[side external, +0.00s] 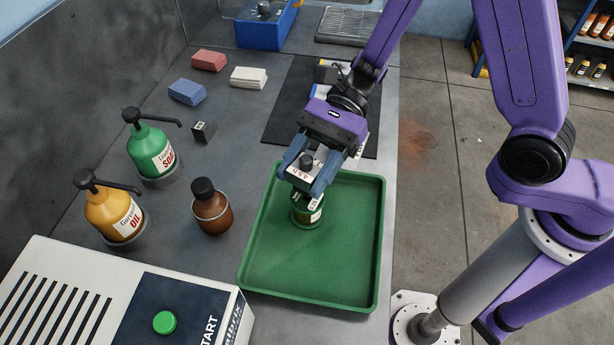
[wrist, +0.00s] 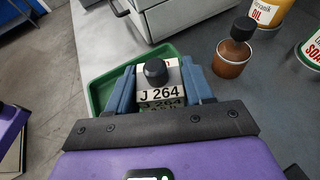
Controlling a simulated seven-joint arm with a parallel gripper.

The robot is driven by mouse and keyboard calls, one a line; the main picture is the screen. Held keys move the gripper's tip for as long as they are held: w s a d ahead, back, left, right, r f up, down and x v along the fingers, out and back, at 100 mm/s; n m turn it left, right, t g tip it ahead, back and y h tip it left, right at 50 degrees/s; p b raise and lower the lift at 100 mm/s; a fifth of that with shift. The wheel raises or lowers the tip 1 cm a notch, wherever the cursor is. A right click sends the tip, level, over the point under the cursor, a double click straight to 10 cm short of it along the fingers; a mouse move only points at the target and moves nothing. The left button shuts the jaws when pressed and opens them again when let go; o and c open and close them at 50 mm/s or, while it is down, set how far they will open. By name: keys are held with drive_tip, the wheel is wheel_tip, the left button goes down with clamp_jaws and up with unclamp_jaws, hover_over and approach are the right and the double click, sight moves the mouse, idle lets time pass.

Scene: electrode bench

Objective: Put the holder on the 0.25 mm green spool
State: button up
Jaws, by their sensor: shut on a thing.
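My gripper (side external: 312,178) is shut on the holder (side external: 300,172), a pale block with a black knob on top. In the wrist view the holder (wrist: 160,88) sits between the blue fingers, with "J 264" on its near face. A green spool (side external: 307,217) with a pale label stands in the green tray (side external: 290,290), directly below the holder and fingers. Its top is hidden by them, and I cannot tell whether holder and spool touch. The spool's size marking is not readable. The tray also shows in the wrist view (wrist: 95,92).
A brown bottle (side external: 211,208) stands left of the tray, with oil (side external: 112,212) and soap (side external: 150,150) dispensers beyond. A white machine (side external: 60,290) is at the near left. A small dark block (side external: 204,132) and several sponges lie farther back. The tray's front is clear.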

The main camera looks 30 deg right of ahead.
drive_tip(key=shift+f, duration=1.25)
drive_tip(key=shift+f, duration=0.15)
drive_tip(key=o, duration=1.3)
